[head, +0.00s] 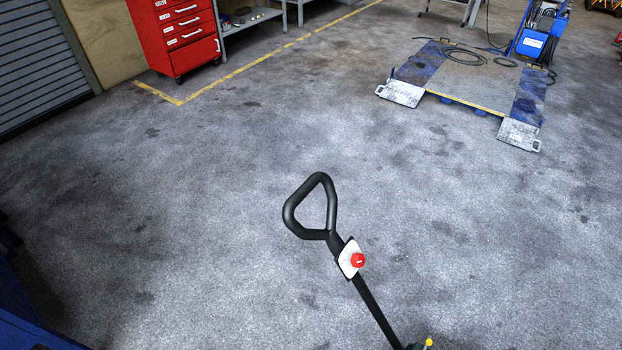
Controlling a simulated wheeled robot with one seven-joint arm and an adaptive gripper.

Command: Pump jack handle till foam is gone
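The jack handle (375,305) is a black bar that rises from the bottom edge, leaning up and to the left. It ends in a black closed-loop grip (290,212). Just below the loop, a white plate (346,256) with a red knob (358,260) is fixed to the bar. A small yellow knob (428,343) shows at the bottom edge by the foot of the bar. The jack's body is almost wholly out of the picture. No foam is in view. My gripper is not in view, and nothing touches the handle.
Open grey concrete floor (200,220) surrounds the handle. A red tool cabinet (180,35) and a grey shelf (250,20) stand at the back left. A low blue and grey lift platform (470,85) with cables lies at the back right. Dark blue shapes edge the lower left.

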